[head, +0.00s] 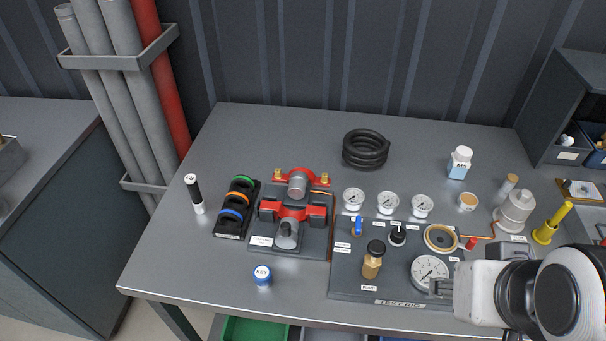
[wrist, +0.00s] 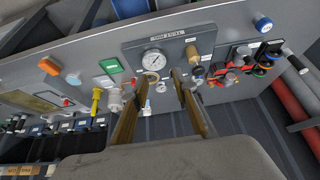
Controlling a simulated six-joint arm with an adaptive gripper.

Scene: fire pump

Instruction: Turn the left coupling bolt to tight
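The red pump assembly (head: 291,212) sits on a dark base left of the middle of the bench. Its far red coupling has a brass bolt at each end: the left coupling bolt (head: 278,175) and the right one (head: 324,178). How tight the left bolt is cannot be made out. My gripper (head: 437,287) is above the test rig's front right, well right of the bolts. In the wrist view my gripper (wrist: 160,82) shows two fingers spread apart with nothing between them. The pump (wrist: 228,72) is small there, right of the fingers, and its bolts are not clear.
The test rig panel (head: 345,285) carries gauges, knobs and a brass pump handle (head: 373,262). A blue KEY cap (head: 262,275) is in front of the pump. A black hose coil (head: 366,149) lies behind.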

